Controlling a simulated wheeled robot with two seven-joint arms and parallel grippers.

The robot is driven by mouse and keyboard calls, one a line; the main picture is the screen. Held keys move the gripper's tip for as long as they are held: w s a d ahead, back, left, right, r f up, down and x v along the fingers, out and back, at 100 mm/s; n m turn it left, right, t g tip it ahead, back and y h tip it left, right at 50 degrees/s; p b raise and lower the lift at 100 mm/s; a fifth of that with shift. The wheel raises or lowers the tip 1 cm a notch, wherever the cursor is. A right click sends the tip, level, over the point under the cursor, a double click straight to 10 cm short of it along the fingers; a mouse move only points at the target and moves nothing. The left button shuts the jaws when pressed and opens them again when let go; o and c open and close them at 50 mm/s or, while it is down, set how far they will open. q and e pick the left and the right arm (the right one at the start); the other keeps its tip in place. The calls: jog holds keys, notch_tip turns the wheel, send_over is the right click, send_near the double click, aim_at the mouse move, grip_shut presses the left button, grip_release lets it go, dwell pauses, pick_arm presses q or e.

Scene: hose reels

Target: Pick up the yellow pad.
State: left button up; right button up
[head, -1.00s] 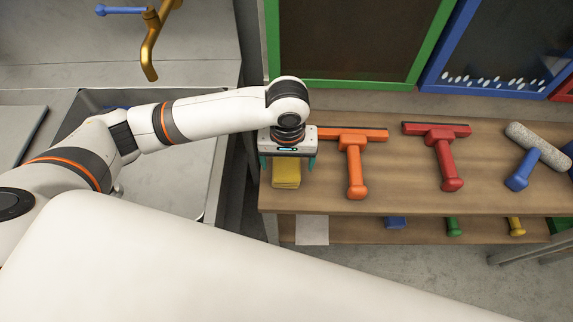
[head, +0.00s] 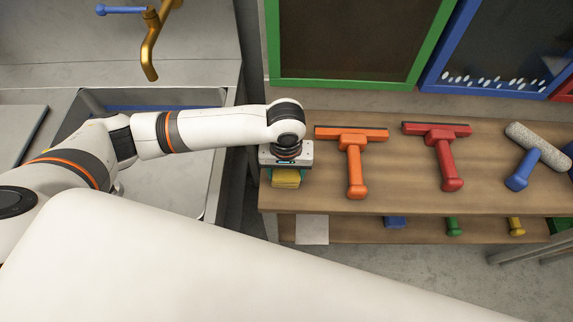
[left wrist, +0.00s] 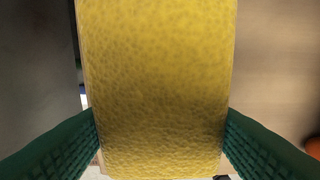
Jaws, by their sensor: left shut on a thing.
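The yellow pad (head: 286,179) is at the left end of the wooden bench, under my left gripper (head: 286,184). In the left wrist view the yellow pad (left wrist: 160,80) looks spongy and fills the middle of the picture. The green fingers of my left gripper (left wrist: 160,145) press on its two sides, so the gripper is shut on it. I cannot tell whether the pad still touches the bench. My right gripper is not in view.
On the wooden bench (head: 400,195), an orange squeegee (head: 354,165), a red squeegee (head: 446,160) and a blue-handled roller (head: 522,172) lie to the right. A lower shelf holds a white sheet (head: 312,230). A sink (head: 180,180) is at the left, a gap between.

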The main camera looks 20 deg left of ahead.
pick_arm(q)
jog(key=shift+r, duration=0.15)
notch_tip(320, 180, up, 10)
jog(key=shift+f, duration=0.1)
dwell(0.4)
